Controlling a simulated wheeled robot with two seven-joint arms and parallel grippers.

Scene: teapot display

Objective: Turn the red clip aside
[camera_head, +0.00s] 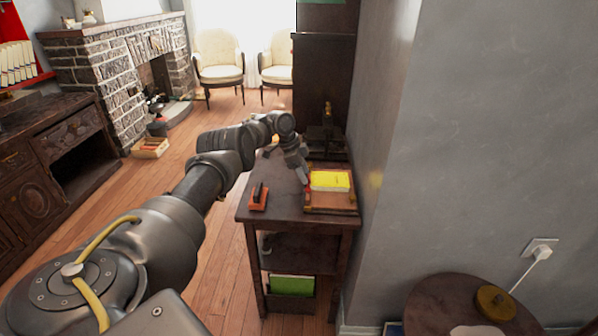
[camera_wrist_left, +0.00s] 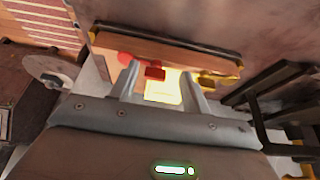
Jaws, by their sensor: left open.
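The red clip (camera_wrist_left: 154,72) shows in the left wrist view, at the edge of a wooden tray (camera_wrist_left: 165,48). A round red piece (camera_wrist_left: 125,58) is beside it on the left. In the head view the wooden tray (camera_head: 331,208) lies on a dark shelf table (camera_head: 275,176) and holds a yellow pad (camera_head: 330,181). My left gripper (camera_head: 303,174) is at the tray's left side, with a small red bit beside its tip. In the left wrist view my left gripper (camera_wrist_left: 161,82) is open, and the clip appears between its two fingers. I cannot tell whether they touch it. My right gripper is not in view.
An orange block with a black handle (camera_head: 258,196) lies left of the tray. A dark stand with a brass part (camera_head: 326,118) is behind it. The grey wall (camera_head: 390,170) is close on the right. A round table (camera_head: 450,300) stands at lower right.

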